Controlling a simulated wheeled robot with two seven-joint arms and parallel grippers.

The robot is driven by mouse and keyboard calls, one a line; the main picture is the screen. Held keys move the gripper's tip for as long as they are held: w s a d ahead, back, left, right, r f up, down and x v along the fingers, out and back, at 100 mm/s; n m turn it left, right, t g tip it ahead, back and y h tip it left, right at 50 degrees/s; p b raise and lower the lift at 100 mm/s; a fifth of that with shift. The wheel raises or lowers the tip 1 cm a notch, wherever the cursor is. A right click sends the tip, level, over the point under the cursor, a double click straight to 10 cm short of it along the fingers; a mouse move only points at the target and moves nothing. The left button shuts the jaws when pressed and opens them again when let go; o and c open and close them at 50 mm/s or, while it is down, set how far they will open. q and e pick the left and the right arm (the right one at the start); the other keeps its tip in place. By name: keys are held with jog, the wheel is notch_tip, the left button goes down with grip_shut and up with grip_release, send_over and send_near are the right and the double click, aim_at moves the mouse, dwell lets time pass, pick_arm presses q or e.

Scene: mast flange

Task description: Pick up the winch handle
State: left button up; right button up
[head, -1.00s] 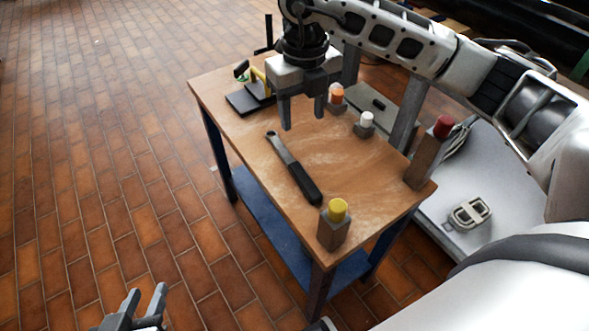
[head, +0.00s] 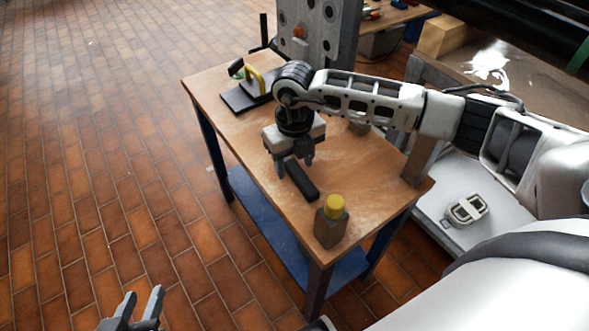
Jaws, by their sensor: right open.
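The winch handle lies on the wooden table; its black grip (head: 303,182) shows, and its metal shank is hidden behind my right gripper. My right gripper (head: 295,168) points down over the handle, at the upper end of the black grip. It is open, with a finger seen on each side; I cannot tell whether the fingers touch the handle. My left gripper (head: 139,308) is open and empty at the bottom left, over the brick floor, away from the table.
A yellow-topped block (head: 331,222) stands near the table's front corner, close to the grip. A black stand with a yellow handle (head: 257,80) sits at the table's far left. A grey perforated post (head: 318,40) rises behind. A carabiner-like buckle (head: 466,210) lies on a white surface at right.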

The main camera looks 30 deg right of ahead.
jog(key=shift+f, duration=0.35)
grip_shut()
jog(key=shift+r, duration=0.1)
